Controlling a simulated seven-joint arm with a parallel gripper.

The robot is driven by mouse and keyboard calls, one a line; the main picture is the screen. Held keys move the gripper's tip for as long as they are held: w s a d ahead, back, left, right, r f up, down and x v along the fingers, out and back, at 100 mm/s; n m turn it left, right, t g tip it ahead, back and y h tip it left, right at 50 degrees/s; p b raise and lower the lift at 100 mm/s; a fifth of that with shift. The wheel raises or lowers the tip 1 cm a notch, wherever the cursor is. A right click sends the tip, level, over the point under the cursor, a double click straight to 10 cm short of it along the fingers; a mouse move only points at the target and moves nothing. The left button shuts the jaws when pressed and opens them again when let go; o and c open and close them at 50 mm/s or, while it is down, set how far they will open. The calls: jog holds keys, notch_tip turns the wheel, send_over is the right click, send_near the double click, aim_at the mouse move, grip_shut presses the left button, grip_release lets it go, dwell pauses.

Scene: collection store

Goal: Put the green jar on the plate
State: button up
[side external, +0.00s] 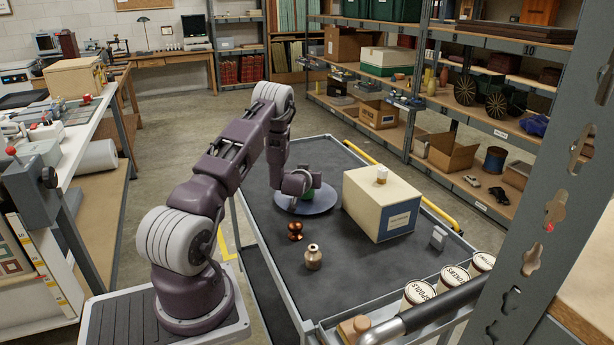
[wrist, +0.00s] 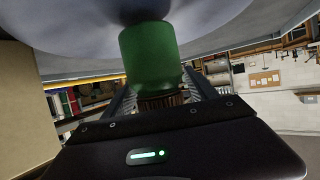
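The green jar (wrist: 150,58) is between the two fingers of my gripper (wrist: 158,88) in the wrist view. The fingers flank it closely and look shut on it. In the side view only part of the green jar (side external: 309,193) shows beside my gripper (side external: 304,190). The round blue-grey plate (side external: 318,206) lies on the dark cart top, with the jar over its middle. The plate (wrist: 225,18) fills the top of the wrist view, close to the jar's far end. Whether the jar touches the plate is not clear.
A cream box (side external: 372,207) with a small jar (side external: 382,175) on top stands right of the plate. A copper-coloured pot (side external: 295,227) and a tan vase (side external: 313,257) stand nearer the camera. A small grey object (side external: 438,238) is at the right. The cart's near middle is clear.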

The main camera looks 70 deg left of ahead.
jog(key=shift+d+r, duration=0.1)
jog(key=shift+r, duration=0.1)
jog(key=v, duration=1.1)
jog(key=w+d+r+m+t+h, duration=0.1)
jog(key=w+d+r+m+h, duration=0.15)
jog(key=d+r, duration=0.7)
jog(key=w+d+r+m+h, duration=0.2)
jog(key=w+d+r+h, duration=0.3)
jog(key=d, duration=0.7)
jog(key=s+d+r+m+h, duration=0.35)
jog(key=s+d+r, duration=0.25)
jog(key=s+d, duration=0.7)
jog(key=s+d+m+g, duration=0.1)
jog(key=s+d+m, duration=0.1)
jog(key=s, duration=0.5)
jog(key=s+d+m+g, duration=0.1)
jog(key=s+d, duration=0.4)
jog(key=s, duration=0.2)
jog(key=shift+r+m+g, duration=0.3)
jog(key=shift+r+m, duration=0.05)
jog(key=shift+m, duration=0.05)
